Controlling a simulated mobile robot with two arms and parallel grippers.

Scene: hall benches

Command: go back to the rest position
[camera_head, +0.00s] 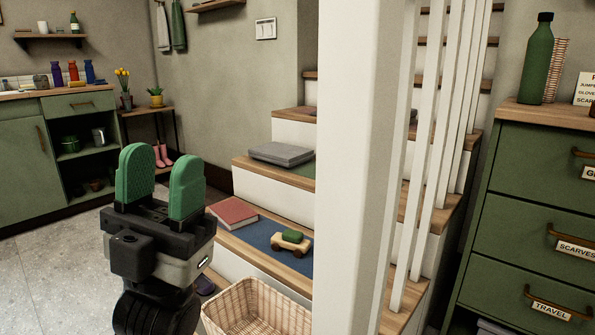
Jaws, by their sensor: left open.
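My left gripper (161,183) stands upright at the lower left of the head view. Its two green finger pads are apart with nothing between them. It is in front of the staircase, left of the lowest visible steps, and touches nothing that I can see. My right gripper is not in the view.
A white post (355,170) and rails stand close ahead. A wicker basket (252,308) sits at the stair foot. A red book (232,213) and toy car (291,241) lie on a step. Green drawers (530,215) stand right. Floor (40,275) at left is clear.

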